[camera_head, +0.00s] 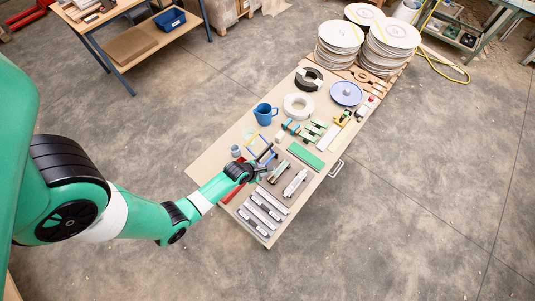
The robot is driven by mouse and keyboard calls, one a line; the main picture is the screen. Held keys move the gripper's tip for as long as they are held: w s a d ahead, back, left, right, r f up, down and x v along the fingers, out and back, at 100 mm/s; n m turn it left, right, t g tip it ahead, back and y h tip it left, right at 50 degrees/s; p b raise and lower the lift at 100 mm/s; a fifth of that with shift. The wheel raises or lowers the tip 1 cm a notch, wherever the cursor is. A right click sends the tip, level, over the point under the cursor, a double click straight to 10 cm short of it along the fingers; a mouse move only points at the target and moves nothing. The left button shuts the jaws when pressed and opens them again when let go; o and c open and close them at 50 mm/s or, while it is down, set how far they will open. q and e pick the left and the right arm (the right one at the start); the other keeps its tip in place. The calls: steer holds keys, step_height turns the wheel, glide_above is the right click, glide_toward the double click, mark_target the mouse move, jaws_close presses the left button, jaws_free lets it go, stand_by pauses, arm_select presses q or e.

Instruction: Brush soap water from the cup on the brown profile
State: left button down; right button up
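A blue cup (264,115) with a handle stands upright on the long table, left of the white ring. Its contents are too small to make out. A smaller grey-blue cup (235,150) stands nearer, at the table's left edge. I cannot clearly pick out a brown profile or a brush; the arm covers part of this area. My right gripper is not in view.
Several silver profiles (262,209) lie at the table's near end, with metal clamps (295,183) beside them. A green block (306,155), a white ring (298,105) and a blue plate (346,93) lie farther back. Stacked white discs (340,34) stand at the far end.

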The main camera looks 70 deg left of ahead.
arm_select(q)
steer(key=shift+s+d, duration=0.2)
steer(key=shift+d, duration=0.25)
steer(key=shift+w+a+y, duration=0.1)
steer(key=shift+y, duration=0.2)
steer(key=shift+f, duration=0.15)
step_height(320, 180, down, 5)
steer(key=b, duration=0.4)
steer(key=shift+b, duration=0.35)
steer(key=shift+m, duration=0.3)
